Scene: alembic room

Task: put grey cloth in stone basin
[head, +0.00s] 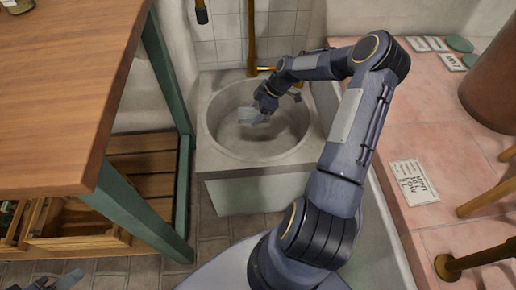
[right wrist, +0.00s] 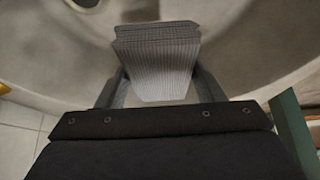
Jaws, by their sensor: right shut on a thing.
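The stone basin (head: 215,139) stands in the middle of the head view, a round bowl set in a square block. My right arm reaches over its far rim, and my right gripper (head: 267,108) is inside the outline of the bowl. The right gripper is shut on the grey cloth (head: 254,116), a folded ribbed piece. In the right wrist view the cloth (right wrist: 158,62) sits between the two fingers, with the basin's pale inner surface (right wrist: 240,45) behind it. I cannot tell whether the cloth touches the bowl. Part of my left gripper (head: 62,281) shows at the bottom left; its fingers are unclear.
A wooden table (head: 60,75) with green legs stands left of the basin, with wooden crates (head: 80,225) below. A brass pipe (head: 251,40) rises behind the basin. A pink tiled ledge (head: 430,130) with cards lies at right.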

